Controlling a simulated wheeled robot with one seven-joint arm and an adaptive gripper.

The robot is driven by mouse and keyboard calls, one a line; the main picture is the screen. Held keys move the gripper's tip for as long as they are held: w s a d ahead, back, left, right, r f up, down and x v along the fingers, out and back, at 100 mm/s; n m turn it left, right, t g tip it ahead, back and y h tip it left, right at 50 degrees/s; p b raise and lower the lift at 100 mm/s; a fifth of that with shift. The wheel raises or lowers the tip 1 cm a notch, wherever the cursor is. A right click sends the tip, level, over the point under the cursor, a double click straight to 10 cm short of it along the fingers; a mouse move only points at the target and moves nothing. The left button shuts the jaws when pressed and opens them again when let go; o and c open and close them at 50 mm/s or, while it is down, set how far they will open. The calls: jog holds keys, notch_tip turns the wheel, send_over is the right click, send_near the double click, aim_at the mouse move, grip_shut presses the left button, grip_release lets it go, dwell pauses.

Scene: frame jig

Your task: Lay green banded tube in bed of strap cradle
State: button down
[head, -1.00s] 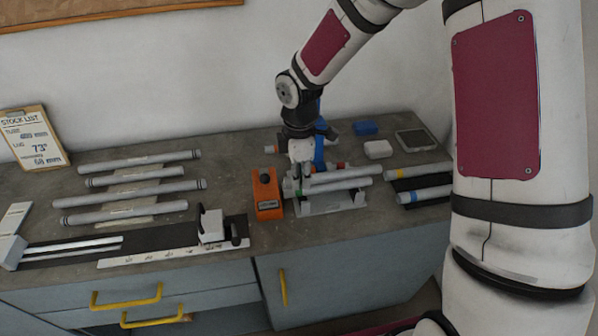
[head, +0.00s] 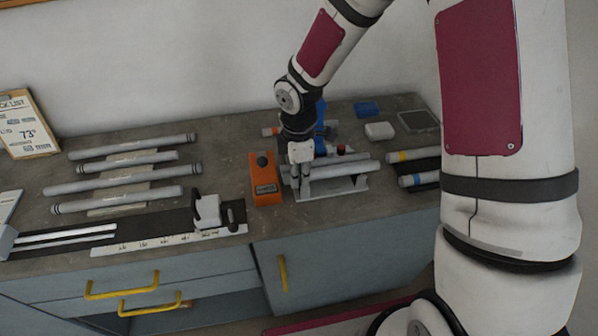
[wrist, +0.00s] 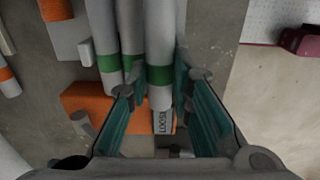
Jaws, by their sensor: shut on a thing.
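My gripper (head: 300,178) is shut on a pale tube (head: 345,170) with a green band; the tube shows between the teal finger pads (wrist: 161,76) in the wrist view. The tube lies nearly level over the grey strap cradle (head: 345,187), beside the orange block. I cannot tell whether it touches the cradle bed, as the fingers and tube hide it. Two more green-banded tubes (wrist: 105,62) (wrist: 131,45) lie alongside it on the left in the wrist view.
An orange block (head: 265,180) with a dark knob stands just left of the cradle. Blue-banded (head: 415,180) and yellow-banded (head: 400,157) tubes lie to the right. Several grey tubes (head: 130,170) lie at left. A slide fixture (head: 208,212) sits near the front edge.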

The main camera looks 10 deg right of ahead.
jog(key=shift+s+d+f, duration=0.1)
jog(key=shift+s+f, duration=0.05)
jog(key=shift+f, duration=0.4)
jog(key=shift+s+d+f, duration=0.1)
jog(key=shift+f, duration=0.45)
jog(key=c, duration=1.4)
grip_release()
jog(key=shift+o, duration=0.3)
jog(key=shift+w+a+f, duration=0.1)
jog(key=shift+w+f, duration=0.15)
jog(key=shift+w, duration=0.1)
jog(key=shift+r, duration=0.2)
jog(key=shift+s+a+r, duration=0.1)
jog(key=shift+r, duration=0.05)
jog(key=shift+r, duration=0.1)
jog(key=shift+r, duration=3.9)
